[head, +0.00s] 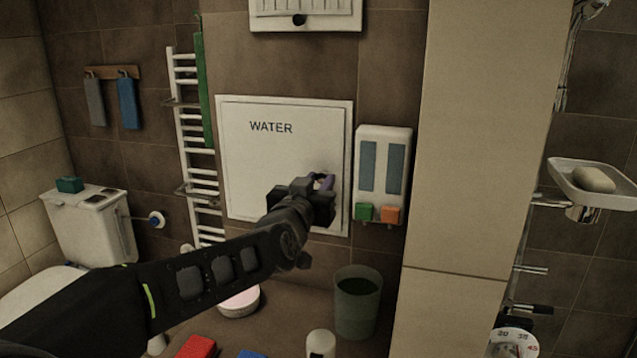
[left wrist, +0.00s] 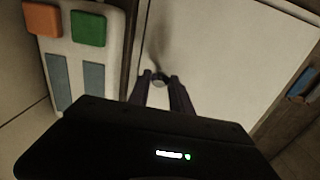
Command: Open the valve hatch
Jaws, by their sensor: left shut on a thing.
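The valve hatch (head: 255,165) is a white square panel marked WATER, set in a white frame on the tiled wall. It looks shut in its frame in the head view. My left gripper (head: 323,182) is at the right part of the hatch. In the left wrist view the hatch (left wrist: 225,60) fills the upper right. There my left gripper's fingertips (left wrist: 159,80) are closed on a small round metal knob (left wrist: 158,82) on the hatch. In the head view the knob is hidden behind the gripper. My right gripper is not in view.
A white dispenser (head: 384,140) with green and orange buttons hangs just right of the hatch. A towel radiator (head: 184,125) stands left of it. A green bin (head: 357,310) is below right. A tiled pillar (head: 470,150) stands farther right.

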